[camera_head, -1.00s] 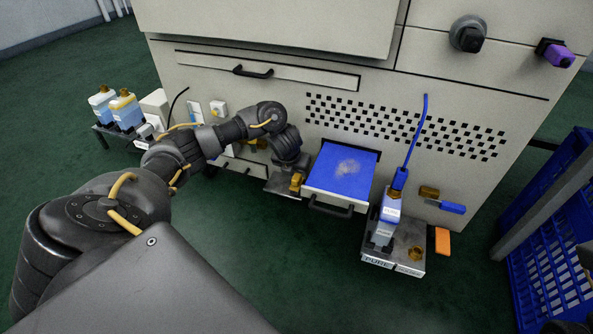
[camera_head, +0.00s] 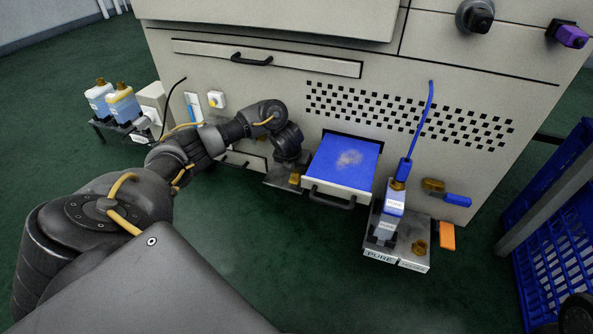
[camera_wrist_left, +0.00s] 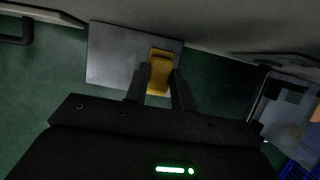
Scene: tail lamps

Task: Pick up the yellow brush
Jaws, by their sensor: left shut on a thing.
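The yellow brush (camera_wrist_left: 161,72) shows in the left wrist view between the two dark fingers of my left gripper (camera_wrist_left: 160,78), which is shut on it. It is over a grey metal plate (camera_wrist_left: 112,55) beside the machine; I cannot tell whether it still touches the plate. In the head view only a small part of the yellow brush (camera_head: 294,179) shows beside my left gripper (camera_head: 287,172), and the wrist hides the rest.
A drawer with a blue top (camera_head: 345,165) sticks out just right of my left gripper. A bottle stand (camera_head: 408,257) and a blue crate (camera_head: 560,250) are farther right. Bottles (camera_head: 125,106) stand on a left shelf. The green floor in front is clear.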

